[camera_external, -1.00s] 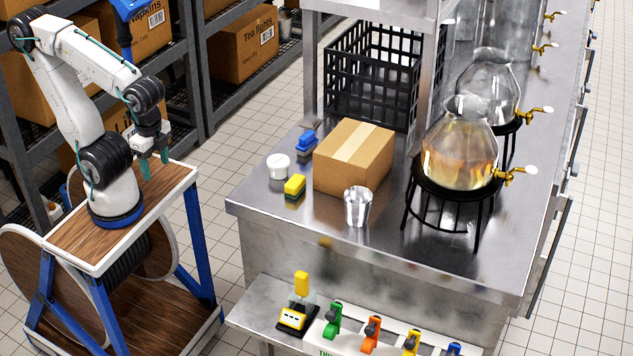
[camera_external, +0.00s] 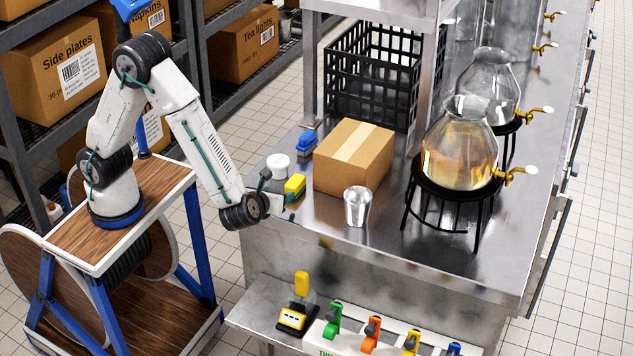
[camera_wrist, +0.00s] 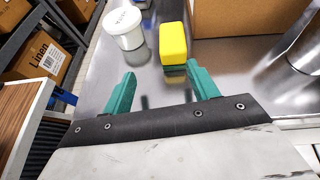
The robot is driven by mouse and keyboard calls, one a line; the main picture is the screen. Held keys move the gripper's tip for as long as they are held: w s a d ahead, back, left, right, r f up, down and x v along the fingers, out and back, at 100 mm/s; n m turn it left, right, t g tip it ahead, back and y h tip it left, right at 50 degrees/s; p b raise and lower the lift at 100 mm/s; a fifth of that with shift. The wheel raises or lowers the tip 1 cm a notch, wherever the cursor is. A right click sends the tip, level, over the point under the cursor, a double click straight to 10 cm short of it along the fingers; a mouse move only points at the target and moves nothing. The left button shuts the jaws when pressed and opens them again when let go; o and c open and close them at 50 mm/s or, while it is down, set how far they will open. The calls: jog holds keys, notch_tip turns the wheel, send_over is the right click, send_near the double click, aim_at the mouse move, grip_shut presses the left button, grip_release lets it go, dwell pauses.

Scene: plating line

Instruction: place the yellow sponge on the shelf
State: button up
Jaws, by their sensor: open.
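The yellow sponge (camera_external: 296,184) lies on the steel counter near its left edge, beside a white tub. My gripper (camera_wrist: 162,73) is open and empty. In the wrist view the yellow sponge (camera_wrist: 173,44) is just beyond the fingertips, nearer the right finger and apart from both. In the external view my arm reaches low over the counter's left edge, and its fingers are mostly hidden by the wrist. A steel shelf (camera_external: 372,8) stands above the counter on posts. A lower ledge (camera_external: 252,301) juts out at the front. I cannot tell which one the task names.
The white tub (camera_external: 279,160) stands left of the sponge, with a blue-topped sponge-like block (camera_external: 306,142) behind. A cardboard box (camera_external: 353,158) and a metal cup (camera_external: 357,206) stand to the right. A black crate (camera_external: 372,75) and glass dispensers (camera_external: 458,150) are farther off.

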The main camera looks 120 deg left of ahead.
aim_at(294, 185)
jog(key=shift+w+a+r+m+t, duration=0.15)
jog(key=shift+w+r+m+t, duration=0.4)
jog(key=shift+w, duration=0.1)
jog(key=shift+w+a+y, duration=0.1)
jog(key=shift+a+y, duration=0.05)
jog(key=shift+y, duration=0.15)
jog(key=x, duration=0.7)
jog(key=shift+a+f, duration=0.2)
jog(key=shift+f, duration=0.05)
jog(key=c, duration=1.1)
jog(key=shift+r, duration=0.15)
